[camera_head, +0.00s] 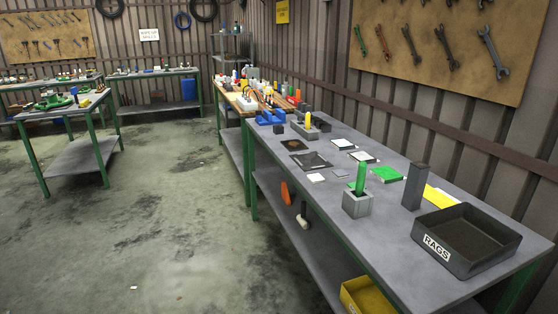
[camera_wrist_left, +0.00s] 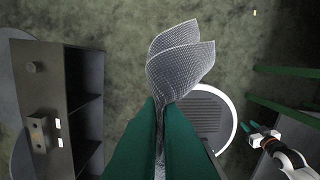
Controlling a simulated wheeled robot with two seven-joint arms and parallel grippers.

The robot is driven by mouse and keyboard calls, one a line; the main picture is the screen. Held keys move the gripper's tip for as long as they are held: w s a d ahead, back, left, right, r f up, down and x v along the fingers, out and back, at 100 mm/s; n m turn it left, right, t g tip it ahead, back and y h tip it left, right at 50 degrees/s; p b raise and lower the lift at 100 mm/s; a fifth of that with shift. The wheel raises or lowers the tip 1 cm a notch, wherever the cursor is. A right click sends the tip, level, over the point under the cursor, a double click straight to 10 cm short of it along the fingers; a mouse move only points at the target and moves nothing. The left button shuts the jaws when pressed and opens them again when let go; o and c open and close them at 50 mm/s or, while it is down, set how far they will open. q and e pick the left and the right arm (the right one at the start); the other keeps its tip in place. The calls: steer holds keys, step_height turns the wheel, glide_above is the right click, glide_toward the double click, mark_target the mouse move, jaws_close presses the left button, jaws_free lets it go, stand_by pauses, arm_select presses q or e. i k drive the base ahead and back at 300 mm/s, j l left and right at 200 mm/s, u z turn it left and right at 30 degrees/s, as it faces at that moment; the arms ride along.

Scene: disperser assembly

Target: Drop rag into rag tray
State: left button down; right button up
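The rag tray (camera_head: 466,239) is a dark, shallow, open box with a white RAGS label, on the near right of the grey workbench in the head view. It looks empty. The rag (camera_wrist_left: 180,60), a grey-white checked cloth, shows in the left wrist view. My left gripper (camera_wrist_left: 166,105) is shut on it, with the green fingers pinching its lower end and the cloth fanning out beyond them. My right gripper (camera_wrist_left: 248,133) shows at the right of that view, its fingers apart and empty. Neither gripper nor the rag is in the head view.
On the workbench (camera_head: 342,222), a dark upright block (camera_head: 415,187), a yellow sheet (camera_head: 440,196) and a grey holder with a green cylinder (camera_head: 357,202) stand near the tray. A yellow bin (camera_head: 366,296) is below the bench. The floor to the left is open.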

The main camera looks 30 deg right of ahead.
mark_target(465, 238)
steer(key=i, duration=1.55)
steer(key=i+z, duration=0.2)
steer(key=z, duration=0.2)
steer(key=i+j+z, duration=0.1)
steer(key=z, duration=0.3)
steer(key=i+j+z, duration=0.15)
steer(key=z, duration=0.25)
steer(key=i+z, duration=0.1)
steer(key=z, duration=1.65)
